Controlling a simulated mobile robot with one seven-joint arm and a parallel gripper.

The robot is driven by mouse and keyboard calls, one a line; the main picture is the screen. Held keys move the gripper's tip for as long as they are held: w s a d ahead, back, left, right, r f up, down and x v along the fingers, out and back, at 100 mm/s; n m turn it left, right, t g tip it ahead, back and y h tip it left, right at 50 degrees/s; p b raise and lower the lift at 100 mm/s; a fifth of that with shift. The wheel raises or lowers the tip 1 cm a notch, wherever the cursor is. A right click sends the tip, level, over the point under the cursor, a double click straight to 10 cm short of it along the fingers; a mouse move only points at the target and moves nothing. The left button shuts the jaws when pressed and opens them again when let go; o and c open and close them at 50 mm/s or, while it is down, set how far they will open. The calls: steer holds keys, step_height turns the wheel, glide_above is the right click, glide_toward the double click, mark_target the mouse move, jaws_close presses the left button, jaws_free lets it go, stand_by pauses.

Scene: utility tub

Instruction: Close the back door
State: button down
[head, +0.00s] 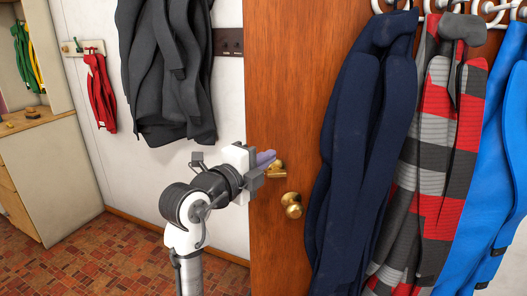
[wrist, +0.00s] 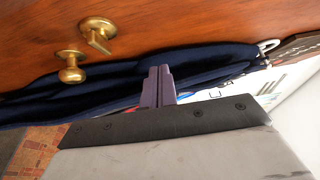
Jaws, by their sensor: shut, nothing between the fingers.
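The brown wooden door (head: 285,90) stands in the middle of the head view, with its left edge in front of a white wall. A brass lever handle (head: 276,168) and a round brass knob (head: 292,205) sit near that edge. The wrist view shows the door (wrist: 190,22) across the top, with the handle (wrist: 98,34) and knob (wrist: 71,66) at upper left. My gripper (head: 266,158) is beside the lever handle, near the door's left edge. Its purple fingers (wrist: 158,84) are together and empty. I cannot tell whether they touch the door.
A navy jacket (head: 365,130), a red-grey checked jacket (head: 440,150) and a blue jacket (head: 490,170) hang at the door's right. Dark grey coats (head: 165,70) and a red garment (head: 101,90) hang on the left wall. A cabinet (head: 50,170) stands far left; tiled floor (head: 120,250) is clear.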

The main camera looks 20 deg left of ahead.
steer(key=p, duration=0.3)
glide_toward(290, 136)
steer(key=w+d, duration=0.2)
steer(key=d, duration=0.2)
steer(key=shift+w+a+r+p, duration=0.15)
steer(key=shift+w+a, duration=0.25)
steer(key=shift+w, duration=0.2)
steer(key=shift+w+a+p, duration=0.15)
steer(key=shift+w+a, duration=0.25)
steer(key=shift+w, duration=0.25)
steer(key=shift+w+a, duration=0.3)
steer(key=shift+w, duration=0.25)
